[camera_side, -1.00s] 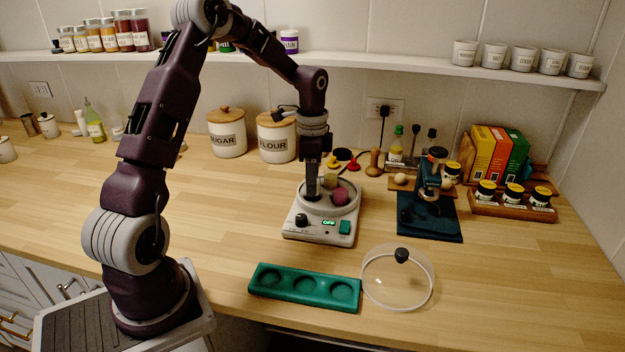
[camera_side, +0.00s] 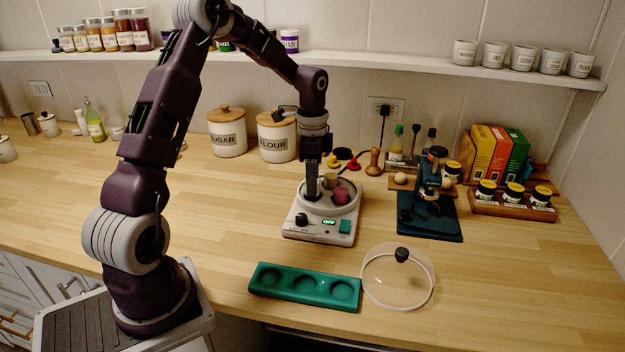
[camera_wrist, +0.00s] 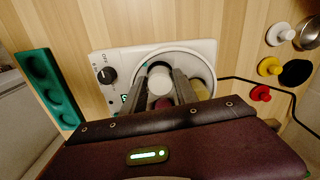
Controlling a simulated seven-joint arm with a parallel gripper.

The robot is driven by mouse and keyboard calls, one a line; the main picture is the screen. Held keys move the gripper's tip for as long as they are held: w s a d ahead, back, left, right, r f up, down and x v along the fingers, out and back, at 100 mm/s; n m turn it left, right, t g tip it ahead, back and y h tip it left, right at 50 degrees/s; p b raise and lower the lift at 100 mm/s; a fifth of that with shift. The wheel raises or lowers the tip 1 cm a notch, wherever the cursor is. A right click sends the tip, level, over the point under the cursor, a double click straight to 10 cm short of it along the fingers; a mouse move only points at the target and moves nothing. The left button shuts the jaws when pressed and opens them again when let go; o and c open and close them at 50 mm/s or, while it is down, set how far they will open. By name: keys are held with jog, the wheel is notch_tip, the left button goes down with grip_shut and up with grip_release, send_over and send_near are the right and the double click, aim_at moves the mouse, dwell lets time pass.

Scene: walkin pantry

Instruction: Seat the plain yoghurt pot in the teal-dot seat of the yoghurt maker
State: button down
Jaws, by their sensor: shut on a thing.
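The yoghurt maker (camera_side: 318,229) is a pale unit with a round basin, a black knob, a lit green display and a green button. My gripper (camera_side: 312,195) reaches down into the left part of the basin. In the wrist view its two fingers (camera_wrist: 164,90) are shut on the white plain yoghurt pot (camera_wrist: 160,82), which sits low inside the basin. A small teal mark (camera_wrist: 144,66) shows on the basin beside this pot. A magenta pot (camera_side: 341,196) and a beige pot (camera_side: 330,180) also stand in the basin. The seat under the held pot is hidden.
A green tray (camera_side: 304,300) with three empty round hollows lies in front. A clear lid (camera_side: 398,280) with a black knob lies to its right. A blue stand (camera_side: 430,215) is right of the maker, and canisters (camera_side: 277,138) stand behind. The counter at left is open.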

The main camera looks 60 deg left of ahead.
jog(key=shift+f, duration=0.75)
dwell(0.5)
jog(key=c, duration=0.9)
grip_release()
jog(key=shift+o, duration=0.7)
jog(key=shift+r, duration=0.1)
jog(key=shift+r, duration=3.45)
